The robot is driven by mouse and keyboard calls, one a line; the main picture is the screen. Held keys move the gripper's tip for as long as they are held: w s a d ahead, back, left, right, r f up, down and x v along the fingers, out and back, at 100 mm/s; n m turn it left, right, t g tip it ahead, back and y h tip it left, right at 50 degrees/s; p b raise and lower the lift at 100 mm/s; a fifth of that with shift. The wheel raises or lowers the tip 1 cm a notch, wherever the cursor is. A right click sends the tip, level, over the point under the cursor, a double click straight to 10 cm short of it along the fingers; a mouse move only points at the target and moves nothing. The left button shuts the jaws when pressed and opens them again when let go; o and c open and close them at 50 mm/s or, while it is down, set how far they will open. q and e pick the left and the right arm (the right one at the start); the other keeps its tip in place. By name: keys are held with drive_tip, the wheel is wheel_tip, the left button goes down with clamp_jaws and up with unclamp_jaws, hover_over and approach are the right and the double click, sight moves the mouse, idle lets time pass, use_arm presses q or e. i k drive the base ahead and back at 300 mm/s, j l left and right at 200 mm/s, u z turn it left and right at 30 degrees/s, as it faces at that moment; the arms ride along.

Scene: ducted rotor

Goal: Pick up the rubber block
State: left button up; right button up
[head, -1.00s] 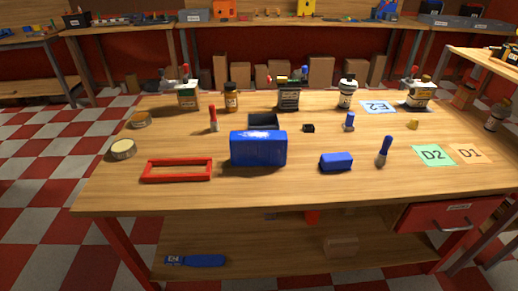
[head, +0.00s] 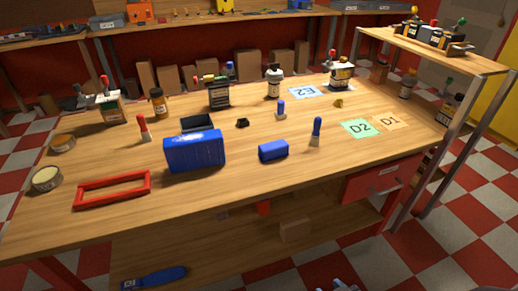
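No block is labelled as rubber, so I cannot tell which is meant. A large blue block (head: 194,151) stands on the wooden table. A smaller blue block (head: 273,151) lies to its right. A small black piece (head: 242,123) sits behind and between them, and a dark open tray or block (head: 197,122) is just behind the large one. A pale grey tip, seemingly of my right gripper (head: 340,286), shows at the bottom edge, well below and apart from these; its fingers are mostly cut off. My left gripper is out of view.
A red frame (head: 112,189) lies at the table's left front. A green D2 card (head: 361,128) and orange D1 card (head: 391,122) lie at right. Bottles and cans line the back. The table's front strip is clear.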

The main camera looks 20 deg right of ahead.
sight(274, 150)
drive_tip(key=u, duration=0.4)
drive_tip(key=l+u, duration=0.4)
drive_tip(key=k+l+u, duration=0.1)
drive_tip(key=l+u, duration=0.2)
drive_tip(key=u, duration=0.15)
drive_tip(key=k+l+u, duration=0.15)
drive_tip(key=l, duration=0.25)
drive_tip(key=k+l+u, duration=0.2)
drive_tip(key=l, duration=0.2)
drive_tip(key=i, duration=0.05)
